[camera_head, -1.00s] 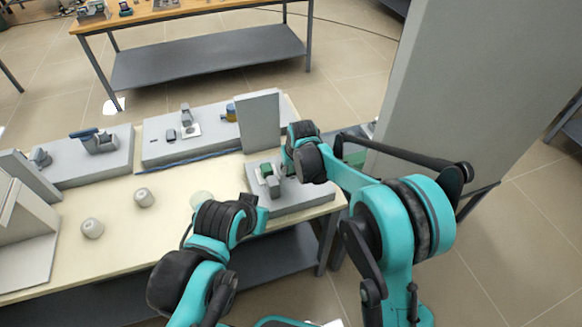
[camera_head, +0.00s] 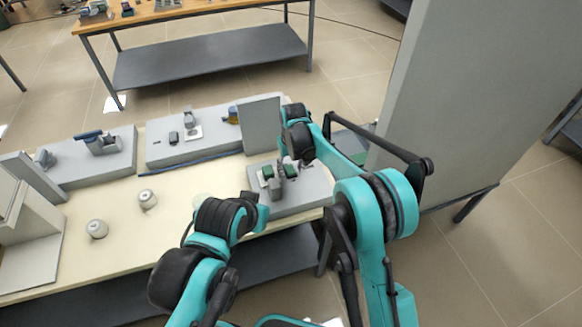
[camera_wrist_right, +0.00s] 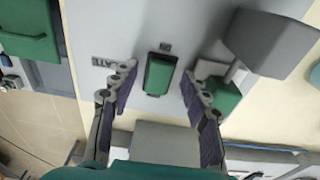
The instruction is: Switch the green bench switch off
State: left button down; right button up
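A green rocker switch (camera_wrist_right: 160,74) in a dark frame sits on a light grey panel in the right wrist view. My right gripper (camera_wrist_right: 158,92) is open, with one finger on each side of the switch and a gap to each. In the head view my right gripper (camera_head: 290,166) hangs over the grey panel (camera_head: 312,196) at the bench's right end. Beside the switch a second green part (camera_wrist_right: 224,94) sits by a grey block, partly covered by a finger; it also shows in the head view (camera_head: 267,172). My left arm shows, but its fingers do not.
A grey upright plate (camera_head: 262,125) stands behind the panel. Two pale round pots (camera_head: 97,229) stand on the cream bench (camera_head: 130,258). Grey bases with small devices (camera_head: 185,145) line its back. A tall grey block (camera_head: 430,110) stands at right.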

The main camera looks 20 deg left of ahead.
aim_at(292, 174)
notch_tip(292, 174, up, 12)
jog(key=s, duration=0.1)
jog(key=shift+d, duration=0.35)
dwell(0.4)
jog(key=s+d+r+m+t, duration=0.1)
jog(key=s+d+r, duration=0.2)
jog(key=d, duration=0.4)
jog(key=s+d+r+m+t, duration=0.1)
jog(key=s+d+r, duration=0.2)
jog(key=d, duration=0.4)
jog(key=s+d+r+m+t, duration=0.1)
jog(key=s+d+r, duration=0.2)
jog(key=d, duration=0.4)
jog(key=s+d+f+m+t, duration=0.1)
jog(key=s+d+f+m, duration=0.1)
jog(key=s+d, duration=0.5)
jog(key=s+d+f+m+t, duration=0.1)
jog(key=s+d+f+t, duration=0.1)
jog(key=s+d+f, duration=0.2)
jog(key=s+d, duration=0.3)
jog(key=s, duration=0.2)
jog(key=shift+s+f+m+h, duration=0.15)
jog(key=shift+m+h, duration=0.15)
jog(key=shift+m, duration=0.1)
